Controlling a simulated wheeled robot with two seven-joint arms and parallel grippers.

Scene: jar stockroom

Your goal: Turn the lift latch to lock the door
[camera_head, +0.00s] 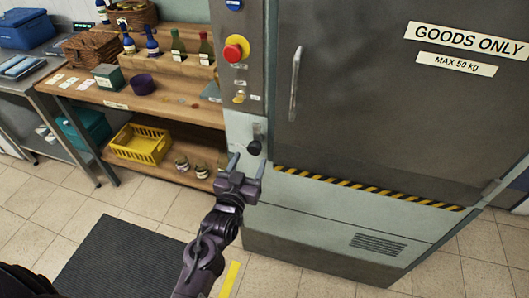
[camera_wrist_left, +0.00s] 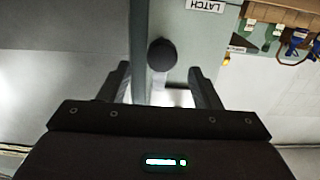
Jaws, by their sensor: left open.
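The lift latch (camera_head: 255,147) is a dark round knob on the lift's left frame, low and left of the door. In the left wrist view the knob (camera_wrist_left: 161,54) shows between the fingers, beyond their tips, with a "LATCH" label near it. The grey lift door (camera_head: 385,100) looks shut and has a vertical handle (camera_head: 295,84). My left gripper (camera_head: 247,163) is open and empty, just below and in front of the knob. Its fingers (camera_wrist_left: 162,85) stand either side of the knob's line, apparently not touching it. My right gripper is out of view.
A red button (camera_head: 233,51) on a yellow base sits above the latch. Left of the lift, a wooden shelf (camera_head: 150,100) carries bottles and boxes, with a yellow basket (camera_head: 140,145) and jars below. A dark mat (camera_head: 118,262) lies on the tiled floor.

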